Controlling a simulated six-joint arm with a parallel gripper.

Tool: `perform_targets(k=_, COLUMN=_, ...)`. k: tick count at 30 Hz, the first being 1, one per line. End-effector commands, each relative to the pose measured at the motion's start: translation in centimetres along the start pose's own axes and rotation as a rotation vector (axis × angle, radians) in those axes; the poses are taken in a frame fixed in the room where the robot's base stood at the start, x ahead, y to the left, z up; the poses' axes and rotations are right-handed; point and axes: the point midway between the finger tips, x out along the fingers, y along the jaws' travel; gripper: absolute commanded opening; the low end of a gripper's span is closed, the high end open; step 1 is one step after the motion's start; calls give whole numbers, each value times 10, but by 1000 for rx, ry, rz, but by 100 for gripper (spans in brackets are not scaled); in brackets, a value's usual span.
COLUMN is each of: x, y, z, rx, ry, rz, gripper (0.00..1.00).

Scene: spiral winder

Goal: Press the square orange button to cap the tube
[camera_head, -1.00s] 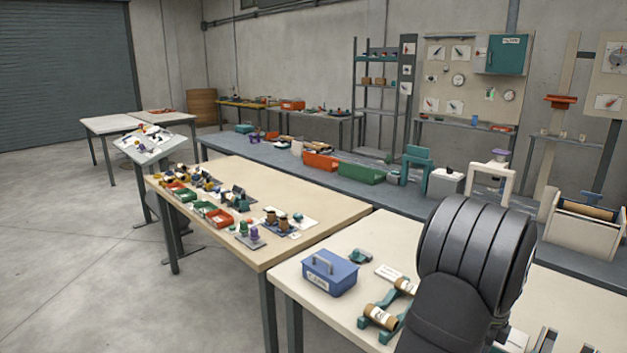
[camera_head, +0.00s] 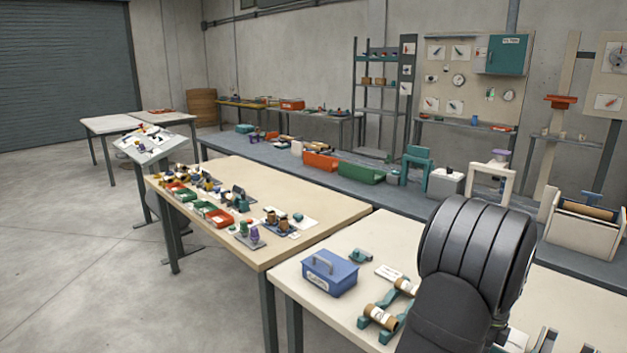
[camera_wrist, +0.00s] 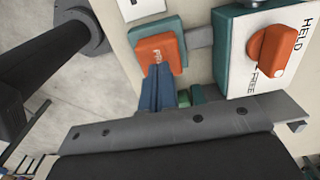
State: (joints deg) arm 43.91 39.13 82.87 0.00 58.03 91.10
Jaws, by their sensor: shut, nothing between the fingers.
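The square orange button (camera_wrist: 160,54) sits on a teal base in the upper middle of the wrist view. The blue fingers of my gripper (camera_wrist: 158,78) are shut and empty, with their tips at the button's lower edge in the picture. I cannot tell whether they touch it. In the head view my own arm hides the gripper and the button. I cannot tell which tube is the one to be capped; brown tubes with white labels (camera_head: 380,317) lie on a teal cradle in the head view.
Right of the button in the wrist view is an orange knob (camera_wrist: 270,55) on a white plate marked HELD and FREE. A dark cylinder (camera_wrist: 45,55) lies at the left. In the head view a blue box (camera_head: 330,273) stands on the near table.

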Motion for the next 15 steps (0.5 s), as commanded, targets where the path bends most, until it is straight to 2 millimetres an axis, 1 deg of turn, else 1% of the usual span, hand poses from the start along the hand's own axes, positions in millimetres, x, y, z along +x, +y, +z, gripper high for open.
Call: perform_targets(k=15, x=16, y=0, z=0, rx=0, ry=0, rz=1, gripper=0)
